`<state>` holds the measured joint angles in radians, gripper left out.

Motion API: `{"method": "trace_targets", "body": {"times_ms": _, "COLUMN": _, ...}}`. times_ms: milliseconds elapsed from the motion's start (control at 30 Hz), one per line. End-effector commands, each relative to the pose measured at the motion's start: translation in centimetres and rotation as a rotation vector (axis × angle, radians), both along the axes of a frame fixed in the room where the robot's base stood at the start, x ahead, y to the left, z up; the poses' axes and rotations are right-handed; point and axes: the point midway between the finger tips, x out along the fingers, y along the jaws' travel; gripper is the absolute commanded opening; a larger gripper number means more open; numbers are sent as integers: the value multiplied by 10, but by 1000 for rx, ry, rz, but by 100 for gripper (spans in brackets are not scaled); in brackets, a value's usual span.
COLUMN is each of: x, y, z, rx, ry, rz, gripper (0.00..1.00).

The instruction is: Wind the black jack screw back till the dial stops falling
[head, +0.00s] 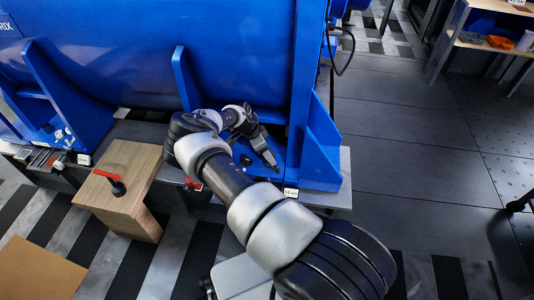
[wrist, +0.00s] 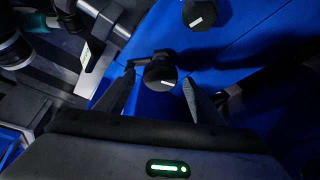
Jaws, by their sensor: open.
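In the wrist view a round black screw head (wrist: 160,76) with a white mark lies between the two fingertips of my gripper (wrist: 158,84). The fingers are open, one on each side, with a visible gap at least on the right; I cannot tell whether the left finger touches. A black arm-like piece sticks out to the left behind the head. I take this head to be the jack screw. In the head view my gripper (head: 273,164) points down at the blue motor foot (head: 318,172); the screw is hard to make out there. No readable dial face shows.
A second black head (wrist: 198,14) with a white mark sits on the blue foot farther off. A steel bracket (wrist: 98,62) stands left of my fingers. In the head view a wooden box (head: 125,180) with a red-handled tool (head: 110,177) stands left. Open floor lies right.

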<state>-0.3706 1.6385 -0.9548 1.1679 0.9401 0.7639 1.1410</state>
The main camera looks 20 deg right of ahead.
Motion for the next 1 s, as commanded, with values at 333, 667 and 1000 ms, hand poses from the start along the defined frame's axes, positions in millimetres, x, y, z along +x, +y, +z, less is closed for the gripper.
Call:
{"method": "trace_targets", "body": {"times_ms": 333, "x": 0, "y": 0, "z": 0, "rx": 0, "ry": 0, "rz": 0, "gripper": 40}}
{"method": "trace_targets", "body": {"times_ms": 667, "x": 0, "y": 0, "z": 1, "rx": 1, "ry": -1, "rz": 12, "gripper": 20}}
{"method": "trace_targets", "body": {"times_ms": 1000, "x": -2, "y": 1, "z": 3, "rx": 4, "ry": -2, "rz": 173, "gripper": 21}}
